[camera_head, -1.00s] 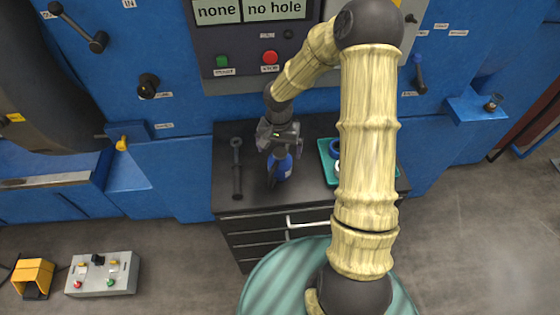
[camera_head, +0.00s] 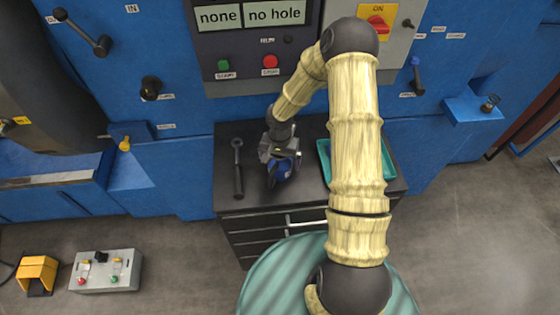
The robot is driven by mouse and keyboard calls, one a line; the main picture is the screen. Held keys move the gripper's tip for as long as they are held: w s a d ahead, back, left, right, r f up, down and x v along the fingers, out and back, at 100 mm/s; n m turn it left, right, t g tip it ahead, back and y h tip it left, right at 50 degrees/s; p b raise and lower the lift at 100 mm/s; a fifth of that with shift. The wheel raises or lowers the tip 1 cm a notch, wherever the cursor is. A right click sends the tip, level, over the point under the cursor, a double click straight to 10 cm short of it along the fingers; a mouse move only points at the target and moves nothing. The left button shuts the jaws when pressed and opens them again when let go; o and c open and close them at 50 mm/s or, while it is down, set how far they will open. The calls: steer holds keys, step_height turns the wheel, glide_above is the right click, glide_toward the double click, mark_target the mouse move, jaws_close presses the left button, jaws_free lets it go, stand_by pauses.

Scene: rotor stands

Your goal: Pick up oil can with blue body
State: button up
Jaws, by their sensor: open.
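The oil can with the blue body (camera_head: 284,170) stands on the dark top of the drawer cabinet. My gripper (camera_head: 277,166) is over the can from above and covers much of it. The gripper is open, with its fingers beside the can's body. The hidden side of the can and any contact with the fingers cannot be made out.
A dark wrench-like tool (camera_head: 238,168) lies left of the can on the cabinet top (camera_head: 225,195). A teal tray (camera_head: 323,158) is to the right, partly behind my arm. The blue machine (camera_head: 180,180) rises behind the cabinet.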

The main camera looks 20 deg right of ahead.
steer(key=shift+f, duration=0.55)
steer(key=c, duration=1.3)
steer(key=shift+r, duration=0.15)
step_height(320, 180, up, 10)
steer(key=b, duration=0.2)
steer(key=shift+b, duration=0.4)
